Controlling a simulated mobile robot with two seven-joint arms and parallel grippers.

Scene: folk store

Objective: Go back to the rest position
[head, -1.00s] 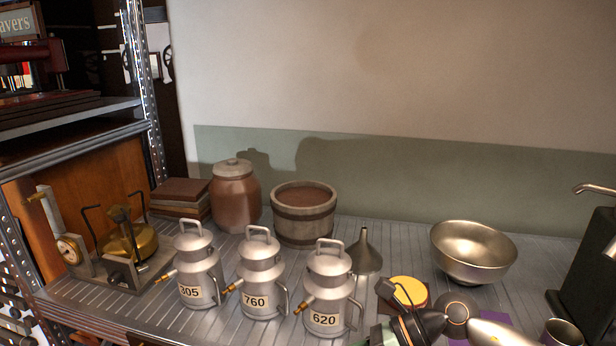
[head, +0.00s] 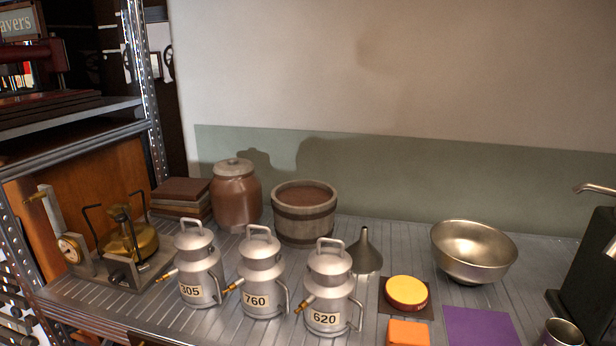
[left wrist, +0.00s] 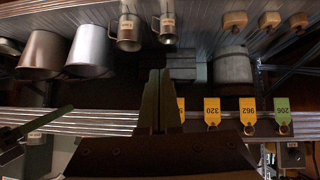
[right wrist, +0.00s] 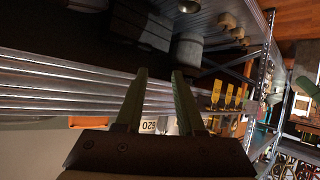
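Neither gripper shows in the head view. In the left wrist view my left gripper (left wrist: 160,75) has its fingers together with nothing seen between them. It is clear of the shelves in that view. In the right wrist view my right gripper (right wrist: 160,75) has its fingers apart and the gap is empty. A metal shelf edge (right wrist: 60,85) runs behind its fingers.
In the head view the metal worktop holds several cans, such as can 620 (head: 328,285), a funnel (head: 364,250), a steel bowl (head: 473,252), a yellow-topped red round piece (head: 407,292), an orange block (head: 408,333) and a purple mat (head: 480,326). A shelf post (head: 148,90) stands at left.

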